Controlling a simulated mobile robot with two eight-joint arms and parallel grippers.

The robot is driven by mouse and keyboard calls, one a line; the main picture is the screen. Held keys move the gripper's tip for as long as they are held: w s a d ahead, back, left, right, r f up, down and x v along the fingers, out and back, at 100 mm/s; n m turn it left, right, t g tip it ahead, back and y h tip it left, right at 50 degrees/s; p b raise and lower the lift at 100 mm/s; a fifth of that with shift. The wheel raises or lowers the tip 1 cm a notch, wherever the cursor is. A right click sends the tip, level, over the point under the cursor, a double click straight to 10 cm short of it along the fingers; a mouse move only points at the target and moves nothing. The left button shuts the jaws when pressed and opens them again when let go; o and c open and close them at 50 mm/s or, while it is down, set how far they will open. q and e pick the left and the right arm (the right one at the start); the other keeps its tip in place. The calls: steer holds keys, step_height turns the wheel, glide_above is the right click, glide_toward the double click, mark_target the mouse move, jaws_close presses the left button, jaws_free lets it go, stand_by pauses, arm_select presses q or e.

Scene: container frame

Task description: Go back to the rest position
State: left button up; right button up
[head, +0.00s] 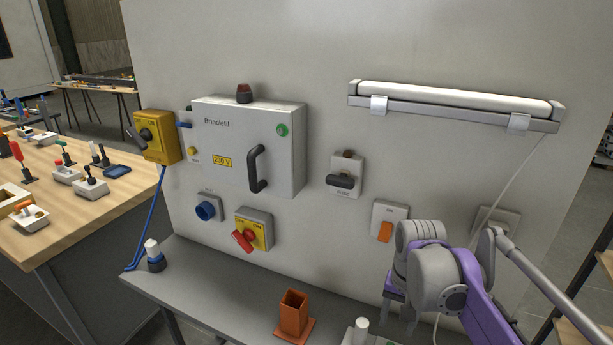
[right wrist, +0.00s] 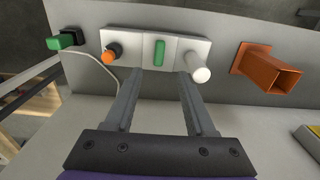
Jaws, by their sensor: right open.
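My right gripper (head: 394,302) hangs low at the right in the head view, partly hidden by my purple and grey arm. In the right wrist view its two fingers (right wrist: 167,78) are apart, with nothing between them. Their tips point towards a light switch box (right wrist: 136,50) with an orange knob (right wrist: 112,52), a green rocker (right wrist: 159,52) and a white knob (right wrist: 198,72). Whether the fingers touch the box cannot be told. In the head view only the white knob end of this box (head: 361,327) shows at the bottom edge. My left gripper is not in view.
An orange square holder (head: 293,316) stands on the grey shelf (head: 215,285); it also shows in the right wrist view (right wrist: 268,70). The wall panel behind carries a cabinet (head: 230,160), a red-handled switch (head: 250,232), an orange-handled switch (head: 387,222) and a lamp (head: 450,98).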

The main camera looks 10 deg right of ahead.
steer(key=s+a+f+n+t+p, duration=0.1)
steer(key=s+a+f+n+t, duration=0.1)
steer(key=s, duration=0.5)
steer(key=s+a+f+n+t+p, duration=0.2)
steer(key=s+a+f+n+t, duration=0.1)
steer(key=s, duration=0.5)
step_height(320, 180, down, 2)
steer(key=shift+a+f+n, duration=0.2)
steer(key=shift+a+n, duration=0.5)
steer(key=shift+a, duration=0.05)
